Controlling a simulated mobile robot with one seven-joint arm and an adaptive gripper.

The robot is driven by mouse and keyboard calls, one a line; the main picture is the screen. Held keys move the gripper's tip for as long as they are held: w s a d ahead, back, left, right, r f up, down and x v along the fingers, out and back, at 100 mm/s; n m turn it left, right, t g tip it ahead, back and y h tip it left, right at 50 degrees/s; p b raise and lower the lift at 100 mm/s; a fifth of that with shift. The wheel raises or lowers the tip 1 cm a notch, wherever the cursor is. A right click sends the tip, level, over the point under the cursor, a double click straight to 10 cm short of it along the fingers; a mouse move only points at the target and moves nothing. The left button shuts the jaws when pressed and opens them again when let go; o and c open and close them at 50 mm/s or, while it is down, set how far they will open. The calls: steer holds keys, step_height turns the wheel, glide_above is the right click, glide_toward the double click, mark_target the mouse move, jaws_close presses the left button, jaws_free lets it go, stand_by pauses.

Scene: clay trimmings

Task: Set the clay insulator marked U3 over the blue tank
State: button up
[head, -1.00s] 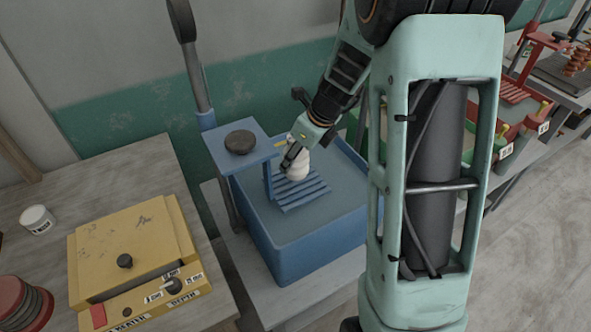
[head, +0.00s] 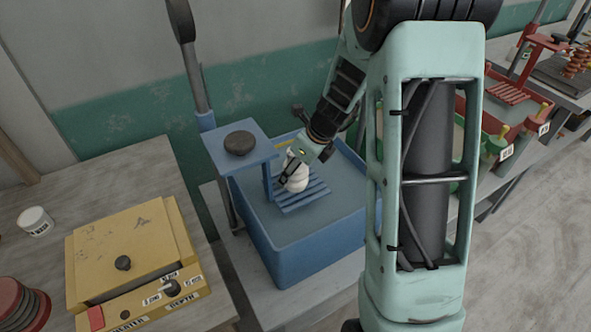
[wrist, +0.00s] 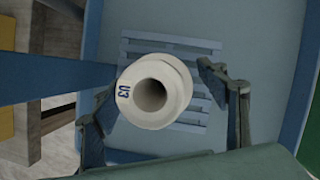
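The white clay insulator marked U3 (wrist: 125,90) stands upright on the blue slatted rack (wrist: 200,50) over the blue tank (head: 281,250). In the wrist view I look down into its round bore, with the U3 mark on its left rim. In the head view the insulator (head: 295,180) shows just below my gripper (head: 300,158). My gripper (wrist: 157,85) is open, one finger on each side of the insulator, with visible gaps between fingers and clay. Part of the rack is hidden under the insulator.
A blue arm plate with a dark round knob (head: 239,143) rises at the tank's left side. A yellow heater box (head: 130,255) and a white cup (head: 36,221) are on the left bench. Red tank equipment (head: 510,110) stands to the right.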

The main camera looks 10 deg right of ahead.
steer(key=shift+d+r, duration=0.1)
steer(key=shift+r, duration=0.5)
steer(key=p+v, duration=0.1)
steer(key=v, duration=1)
steer(key=shift+s, duration=0.15)
steer(key=shift+d, duration=0.1)
